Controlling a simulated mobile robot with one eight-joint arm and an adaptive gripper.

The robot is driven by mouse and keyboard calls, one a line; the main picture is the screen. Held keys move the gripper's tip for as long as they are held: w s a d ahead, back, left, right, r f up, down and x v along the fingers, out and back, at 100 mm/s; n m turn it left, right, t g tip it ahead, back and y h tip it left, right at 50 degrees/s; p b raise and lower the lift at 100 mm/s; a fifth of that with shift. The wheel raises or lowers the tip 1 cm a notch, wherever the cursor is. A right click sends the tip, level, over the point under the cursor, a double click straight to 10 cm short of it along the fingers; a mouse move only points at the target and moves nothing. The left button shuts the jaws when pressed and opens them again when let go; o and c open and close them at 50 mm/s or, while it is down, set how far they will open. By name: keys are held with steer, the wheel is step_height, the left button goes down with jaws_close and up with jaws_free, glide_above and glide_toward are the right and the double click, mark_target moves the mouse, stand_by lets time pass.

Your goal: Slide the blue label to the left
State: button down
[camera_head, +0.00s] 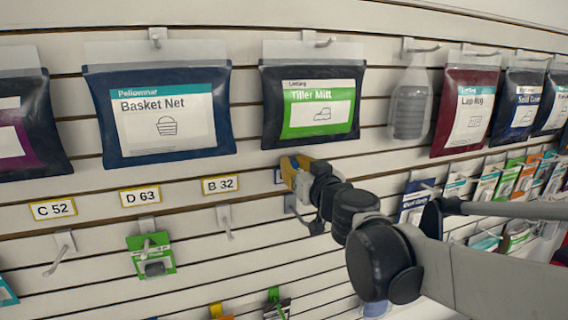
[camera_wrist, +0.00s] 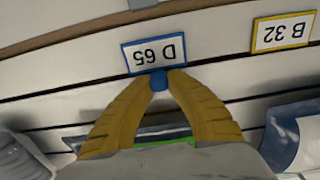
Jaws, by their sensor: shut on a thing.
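The blue label (camera_wrist: 155,54) has a blue border and reads D 65, upside down in the wrist view. It sits on a rail of the slatted wall. A small blue knob (camera_wrist: 159,83) sticks out at its edge. My gripper (camera_wrist: 160,80) has its two yellow fingers closed together on this knob. In the head view my gripper (camera_head: 290,166) is at the wall, below the Tiller Mitt pouch (camera_head: 320,105). There only a sliver of the blue label (camera_head: 278,176) shows to the left of the fingers; the rest is hidden.
A yellow-edged B 32 label (camera_head: 220,185) is on the same rail, left of my gripper, with a visible gap between. Yellow-edged D 63 (camera_head: 140,196) and C 52 (camera_head: 53,209) labels are farther left. An empty hook (camera_head: 225,220) hangs below B 32.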

steer(key=c, duration=1.5)
jaws_free()
steer(key=shift+a, duration=0.1)
steer(key=shift+o, duration=1)
steer(key=shift+a, duration=0.2)
steer(key=shift+d, duration=0.1)
steer(key=shift+s+d, duration=0.15)
steer(key=shift+s, duration=0.1)
steer(key=v, duration=1.1)
steer(key=shift+s, duration=0.3)
